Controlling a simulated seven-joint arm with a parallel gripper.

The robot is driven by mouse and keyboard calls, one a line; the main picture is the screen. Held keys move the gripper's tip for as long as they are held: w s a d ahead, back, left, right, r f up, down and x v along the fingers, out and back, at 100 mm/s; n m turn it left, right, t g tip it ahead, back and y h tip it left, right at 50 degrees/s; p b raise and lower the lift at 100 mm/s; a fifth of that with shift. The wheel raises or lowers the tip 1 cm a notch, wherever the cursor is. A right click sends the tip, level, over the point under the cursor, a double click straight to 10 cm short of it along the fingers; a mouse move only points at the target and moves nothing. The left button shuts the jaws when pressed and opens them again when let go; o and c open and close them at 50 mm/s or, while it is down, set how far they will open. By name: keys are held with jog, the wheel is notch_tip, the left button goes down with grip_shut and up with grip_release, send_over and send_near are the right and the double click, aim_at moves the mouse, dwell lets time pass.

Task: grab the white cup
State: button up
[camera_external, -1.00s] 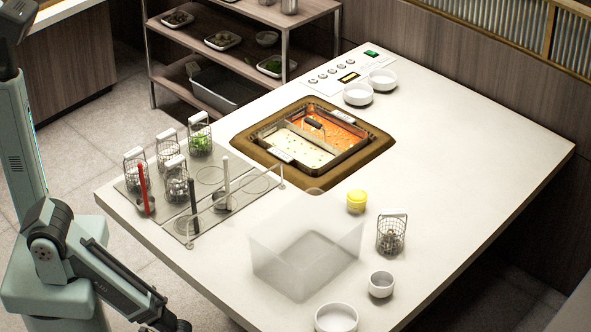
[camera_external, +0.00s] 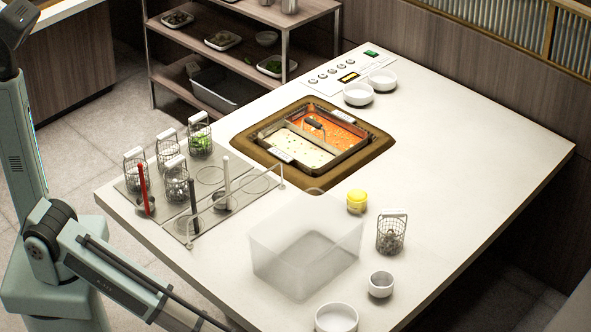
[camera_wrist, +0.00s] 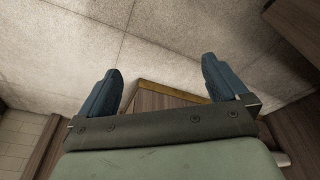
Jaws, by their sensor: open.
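A small white cup (camera_external: 381,284) stands upright near the front edge of the counter, right of the clear bin, in the external view. A wider white bowl (camera_external: 336,318) stands just in front of it, to its left. My gripper (camera_wrist: 160,85) shows in the wrist view with its two dark blue fingers wide apart and nothing between them. Below it are floor tiles and a wooden edge; the cup is not in that view. In the external view my arm reaches down past the bottom edge, left of the counter, and the gripper is out of frame.
A clear bin (camera_external: 305,258) stands left of the cup. A wire basket (camera_external: 391,234) and a yellow jar (camera_external: 357,201) are behind it. A divided pot (camera_external: 365,158) sits in the counter. Several baskets and ladles stand at left. The counter's right side is clear.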

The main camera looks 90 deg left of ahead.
jog(key=w+d+r+m+t+h, duration=0.1)
jog(key=w+d+r+t+h, duration=0.15)
jog(key=w+d+r, duration=0.85)
jog(key=w+d+r+t+h, duration=0.1)
jog(key=w+d+r+t, duration=0.2)
jog(key=w+d+r, duration=0.85)
jog(key=w+d+r+m+t, duration=0.1)
jog(key=w+d+r, duration=0.25)
jog(key=r, duration=0.25)
jog(key=w+d+r+m, duration=0.1)
jog(key=w+d+r, duration=0.25)
jog(key=r, duration=0.25)
notch_tip(320, 180, up, 11)
jog(key=m+g+y, duration=0.4)
jog(key=m+g, duration=0.2)
jog(key=g, duration=0.3)
send_over(381, 285)
jog(key=d, duration=0.2)
jog(key=f, duration=0.8)
jog(key=shift+s+a+f, duration=0.15)
jog(key=shift+s+a, duration=0.05)
jog(key=shift+d+f, duration=0.15)
jog(key=shift+f, duration=1.2)
jog(key=shift+d+f, duration=0.15)
jog(key=shift+f, duration=1.15)
